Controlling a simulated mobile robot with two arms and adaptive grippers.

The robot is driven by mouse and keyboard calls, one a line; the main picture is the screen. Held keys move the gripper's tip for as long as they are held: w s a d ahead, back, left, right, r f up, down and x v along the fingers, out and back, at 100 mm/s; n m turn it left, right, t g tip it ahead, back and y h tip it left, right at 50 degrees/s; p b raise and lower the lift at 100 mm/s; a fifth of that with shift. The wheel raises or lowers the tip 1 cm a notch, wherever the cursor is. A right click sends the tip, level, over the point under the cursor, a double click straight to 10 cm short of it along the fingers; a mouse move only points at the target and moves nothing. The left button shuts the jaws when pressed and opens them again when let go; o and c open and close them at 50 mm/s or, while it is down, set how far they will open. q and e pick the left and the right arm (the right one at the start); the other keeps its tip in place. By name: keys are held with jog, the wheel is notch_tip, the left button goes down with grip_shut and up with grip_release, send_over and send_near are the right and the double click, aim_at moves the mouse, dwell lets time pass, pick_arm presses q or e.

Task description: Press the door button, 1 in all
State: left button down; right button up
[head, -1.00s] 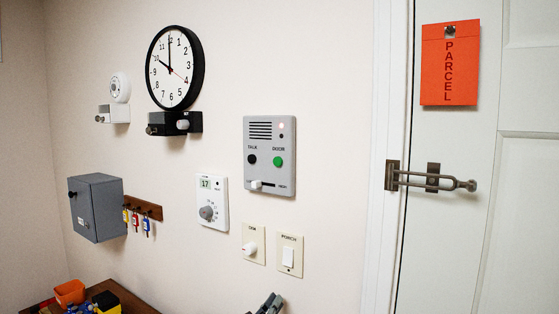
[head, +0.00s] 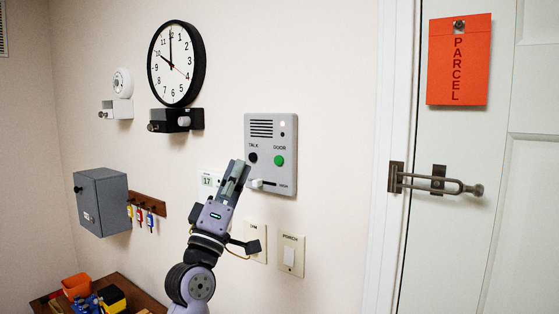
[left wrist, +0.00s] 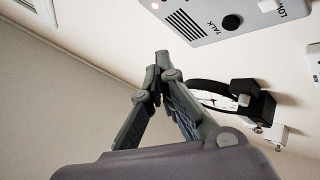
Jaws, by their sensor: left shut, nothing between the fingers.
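The green door button (head: 279,161) sits under the word DOOR on the grey intercom panel (head: 288,135) on the wall. The black talk button (head: 252,158) is to its left, and it also shows in the left wrist view (left wrist: 232,22). My left gripper (head: 236,164) is shut and empty. In the head view its tips are at the panel's lower left, left of and a little below the green button. In the left wrist view the fingertips (left wrist: 159,58) appear apart from the panel; the green button is not visible there. My right gripper is in neither view.
A slider (head: 256,184) is low on the panel. The thermostat (head: 207,181) is partly hidden by my gripper. The dimmer plate (head: 257,257) and porch switch (head: 291,256) are below. A latch (head: 437,183) and orange parcel tag (head: 459,60) are on the door at right.

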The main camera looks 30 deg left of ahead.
aim_at(279, 161)
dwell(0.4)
pick_arm(q)
jog(key=shift+w+d+b, duration=0.2)
jog(key=shift+w+b, duration=0.3)
jog(key=shift+w, duration=1.7)
jog(key=shift+w+d+b, duration=0.15)
jog(key=shift+w+b, duration=0.35)
jog(key=shift+w, duration=1.65)
jog(key=shift+w, duration=0.1)
jog(key=shift+w, duration=0.3)
jog(key=shift+w+r, duration=0.1)
jog(key=shift+w, duration=0.25)
jog(key=shift+s, duration=0.8)
